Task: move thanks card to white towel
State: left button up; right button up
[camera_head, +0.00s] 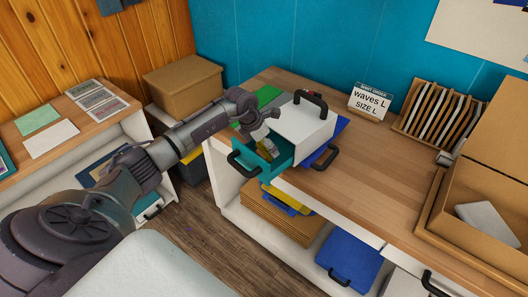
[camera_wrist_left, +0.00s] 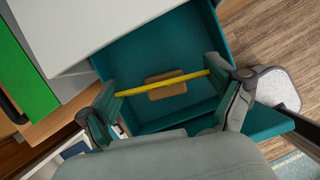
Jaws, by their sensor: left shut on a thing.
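My left gripper (camera_head: 262,140) is over the open teal drawer (camera_head: 279,160) of a small white cabinet (camera_head: 302,128) on the wooden counter. In the left wrist view its fingers (camera_wrist_left: 163,84) are shut on a thin yellow card (camera_wrist_left: 160,85), seen nearly edge-on across the gap. Its face and any thanks wording cannot be read. A small tan block (camera_wrist_left: 166,86) lies in the drawer below the yellow card. No white towel can be made out for certain; a pale flat item (camera_head: 484,219) lies in the cardboard box at right. My right gripper is not in view.
A wooden counter (camera_head: 350,187) has clear room right of the cabinet. A "waves L" sign (camera_head: 369,101), a slotted rack (camera_head: 432,113) and an open cardboard box (camera_head: 465,237) stand farther right. A left-hand table holds cards (camera_head: 50,138). Shelves (camera_head: 285,238) lie below the counter.

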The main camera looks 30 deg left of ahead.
pick_arm(q)
jog(key=shift+r+p, duration=1.8)
jog(key=shift+r, duration=1.6)
